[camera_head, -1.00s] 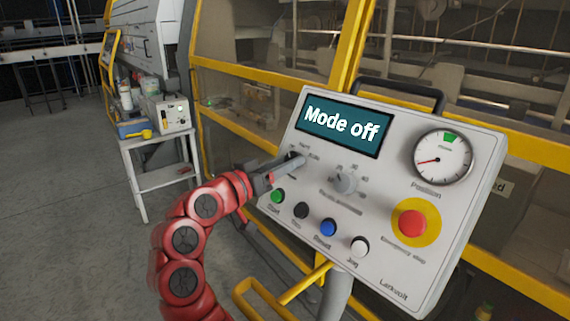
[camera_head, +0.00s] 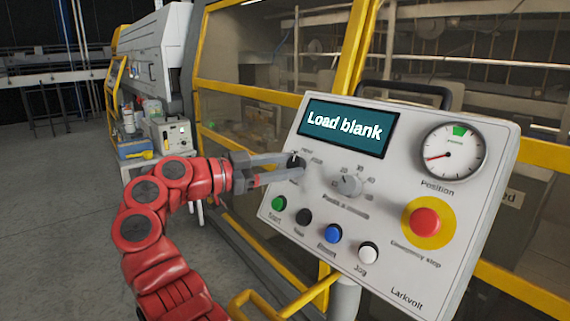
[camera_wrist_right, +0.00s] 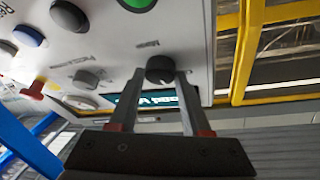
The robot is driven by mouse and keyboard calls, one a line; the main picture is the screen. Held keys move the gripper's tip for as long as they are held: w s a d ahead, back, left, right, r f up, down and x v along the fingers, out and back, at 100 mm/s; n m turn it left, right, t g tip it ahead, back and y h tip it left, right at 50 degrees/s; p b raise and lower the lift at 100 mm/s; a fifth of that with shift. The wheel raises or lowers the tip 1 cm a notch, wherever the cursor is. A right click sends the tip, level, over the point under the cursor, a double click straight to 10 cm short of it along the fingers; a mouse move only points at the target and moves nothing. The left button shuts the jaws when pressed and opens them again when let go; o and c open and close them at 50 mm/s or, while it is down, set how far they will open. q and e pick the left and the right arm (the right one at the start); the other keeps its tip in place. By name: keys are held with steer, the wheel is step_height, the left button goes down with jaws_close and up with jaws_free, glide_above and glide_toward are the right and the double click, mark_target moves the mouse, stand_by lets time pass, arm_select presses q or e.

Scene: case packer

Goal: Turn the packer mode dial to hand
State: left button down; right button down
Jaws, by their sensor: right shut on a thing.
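The black mode dial (camera_head: 295,161) is on the left side of the grey control panel (camera_head: 400,290), under the screen. The screen (camera_head: 346,127) reads "Load blank". My right gripper (camera_head: 285,168), on the red arm, reaches the dial from the left and is shut on it. In the right wrist view the two fingers (camera_wrist_right: 159,80) hold the dial (camera_wrist_right: 160,69) between their tips. The small labels around the dial are too blurred to read surely, and the fingers partly cover it. My left gripper is not in view.
Beside the dial is a grey pack knob (camera_head: 348,186). Below are green (camera_head: 279,203), black (camera_head: 304,217), blue (camera_head: 333,233) and white (camera_head: 368,252) buttons. A red emergency stop (camera_head: 425,221) and a position gauge (camera_head: 453,151) are at right. Yellow-framed guarding stands behind.

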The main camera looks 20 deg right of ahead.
steer(key=shift+w+r+m+g+p, duration=0.1)
steer(key=shift+r+m+g+p, duration=0.1)
steer(key=shift+m+g+p, duration=0.55)
steer(key=shift+f+m+t, duration=0.1)
steer(key=shift+m+t, duration=0.15)
steer(key=shift+m, duration=0.1)
steer(key=shift+f, duration=0.1)
steer(key=shift+c, duration=1.8)
jaws_free()
